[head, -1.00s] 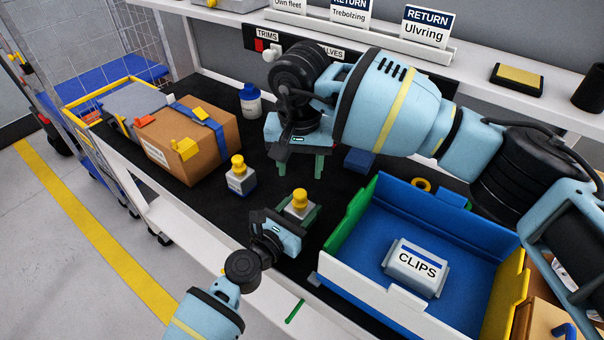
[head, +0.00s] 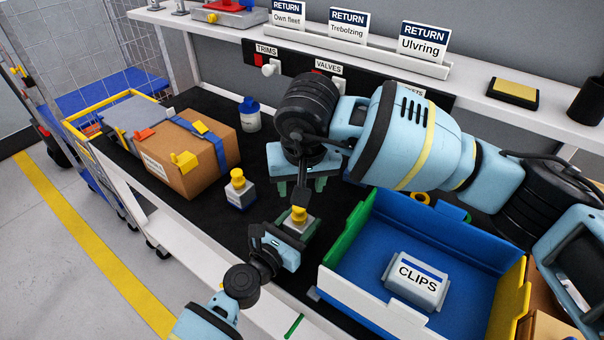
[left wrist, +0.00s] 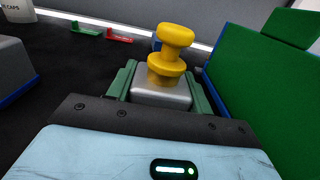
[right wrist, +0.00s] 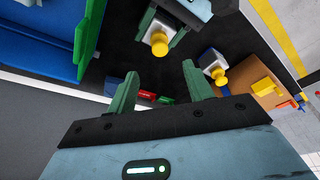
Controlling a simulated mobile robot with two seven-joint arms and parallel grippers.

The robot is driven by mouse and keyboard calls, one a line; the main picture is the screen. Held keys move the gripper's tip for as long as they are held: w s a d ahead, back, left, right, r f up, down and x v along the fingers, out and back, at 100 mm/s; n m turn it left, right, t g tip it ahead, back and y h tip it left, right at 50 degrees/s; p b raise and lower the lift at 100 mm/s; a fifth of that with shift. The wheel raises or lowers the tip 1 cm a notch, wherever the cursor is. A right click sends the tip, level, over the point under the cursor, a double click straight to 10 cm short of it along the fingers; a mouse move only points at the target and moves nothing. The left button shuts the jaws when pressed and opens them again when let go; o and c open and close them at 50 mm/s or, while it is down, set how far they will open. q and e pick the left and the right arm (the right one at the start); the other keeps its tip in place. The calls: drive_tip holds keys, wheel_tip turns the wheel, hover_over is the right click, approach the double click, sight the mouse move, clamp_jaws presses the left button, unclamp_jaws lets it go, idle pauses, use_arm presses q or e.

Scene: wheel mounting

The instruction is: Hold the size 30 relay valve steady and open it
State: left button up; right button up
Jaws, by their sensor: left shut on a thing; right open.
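A relay valve with a grey body and yellow knob (head: 299,215) stands on the black mat beside the blue tray. My left gripper (head: 283,240) is shut on its grey body, with green fingers on both sides in the left wrist view (left wrist: 164,92). The yellow knob (left wrist: 173,55) stands upright and free above the fingers. My right gripper (head: 296,188) is open and empty, pointing down just behind the held valve. In the right wrist view its green fingers (right wrist: 160,90) are apart, with the held valve's knob (right wrist: 159,43) beyond them. The valve's size marking cannot be read.
A second yellow-knobbed valve (head: 238,190) stands to the left. The blue tray (head: 360,255) with a CLIPS container (head: 416,281) lies right. A shelf (head: 470,75) runs above.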

drive_tip(key=x, duration=0.8)
drive_tip(key=shift+f, duration=0.4)
drive_tip(key=shift+c, duration=0.3)
clamp_jaws()
drive_tip(key=shift+r, duration=0.35)
drive_tip(key=shift+r, duration=0.85)
drive_tip(key=shift+r, duration=2.05)
use_arm(q)
drive_tip(key=o, duration=1.5)
drive_tip(key=shift+c, duration=0.2)
